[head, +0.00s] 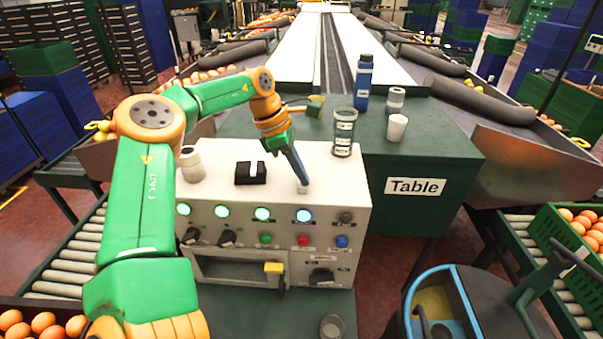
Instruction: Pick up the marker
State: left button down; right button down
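My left arm comes in from the left and reaches over the white control box. My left gripper (303,181) points down and to the right, with its dark fingertips just above the box's top near its right side. The fingers overlap from this angle, so their opening cannot be told. A small whitish piece (303,188) shows right at the fingertips; I cannot tell whether it is held. I cannot clearly make out a marker; it may be hidden or too small. My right gripper is not in view.
The control box (348,190) bears a black block (244,179) and a white jar (192,166). The table's right side is clear.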

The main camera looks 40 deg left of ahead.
pick_arm(q)
jog(key=shift+a+f, duration=0.2)
jog(key=shift+f, duration=0.1)
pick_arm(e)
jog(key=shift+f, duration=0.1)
